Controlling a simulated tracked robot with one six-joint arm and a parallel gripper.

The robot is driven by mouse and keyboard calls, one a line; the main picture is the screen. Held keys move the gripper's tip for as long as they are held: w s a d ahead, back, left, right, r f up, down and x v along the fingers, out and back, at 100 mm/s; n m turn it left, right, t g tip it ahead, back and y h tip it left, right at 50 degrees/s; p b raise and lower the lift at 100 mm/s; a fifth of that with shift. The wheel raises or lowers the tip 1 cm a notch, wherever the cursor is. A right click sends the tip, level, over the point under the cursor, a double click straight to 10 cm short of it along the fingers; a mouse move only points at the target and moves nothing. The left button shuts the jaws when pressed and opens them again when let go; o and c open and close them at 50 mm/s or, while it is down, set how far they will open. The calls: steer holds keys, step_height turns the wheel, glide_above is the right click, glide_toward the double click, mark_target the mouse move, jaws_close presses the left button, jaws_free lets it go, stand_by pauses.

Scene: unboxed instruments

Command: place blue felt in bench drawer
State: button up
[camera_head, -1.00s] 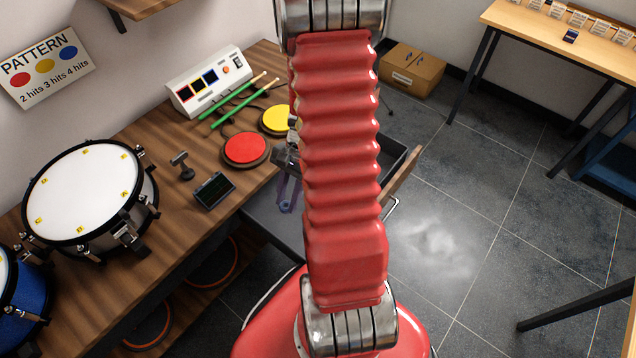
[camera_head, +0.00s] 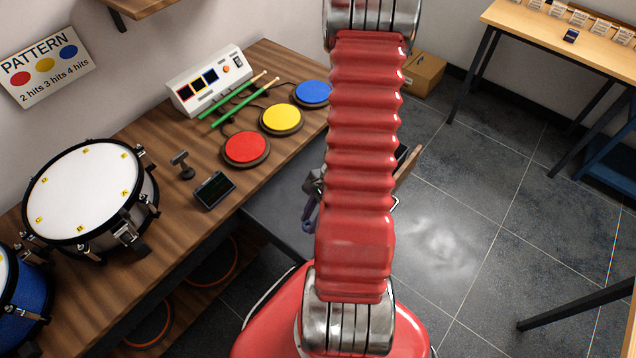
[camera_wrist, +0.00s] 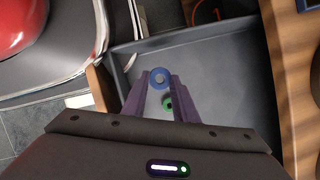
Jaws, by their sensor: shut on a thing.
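The blue felt, a small ring (camera_wrist: 160,77), is between the purple fingertips of my gripper (camera_wrist: 161,82) in the wrist view. The gripper is shut on it. In the head view the gripper (camera_head: 310,212) points down with the blue ring (camera_head: 307,226) at its tip. The bench drawer (camera_wrist: 215,65) is pulled open, and the felt appears over its grey interior; its height above the floor is unclear. The drawer's wooden front (camera_head: 408,166) shows beside my arm, which hides much of the drawer.
A green ring (camera_wrist: 168,104) shows between the fingers; I cannot tell if it lies in the drawer. The bench top (camera_head: 160,235) carries a snare drum (camera_head: 85,190), drum pads, green sticks and a small dark screen (camera_head: 214,191). Floor is clear right of the drawer.

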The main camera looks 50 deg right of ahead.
glide_above(308, 242)
steer(key=d, duration=0.1)
steer(key=shift+s+d+f, duration=0.1)
steer(key=shift+f, duration=1.35)
steer(key=shift+s+d+f, duration=0.1)
steer(key=shift+f, duration=1.35)
steer(key=shift+f, duration=2.1)
steer(key=shift+f, duration=0.15)
steer(key=o, duration=1)
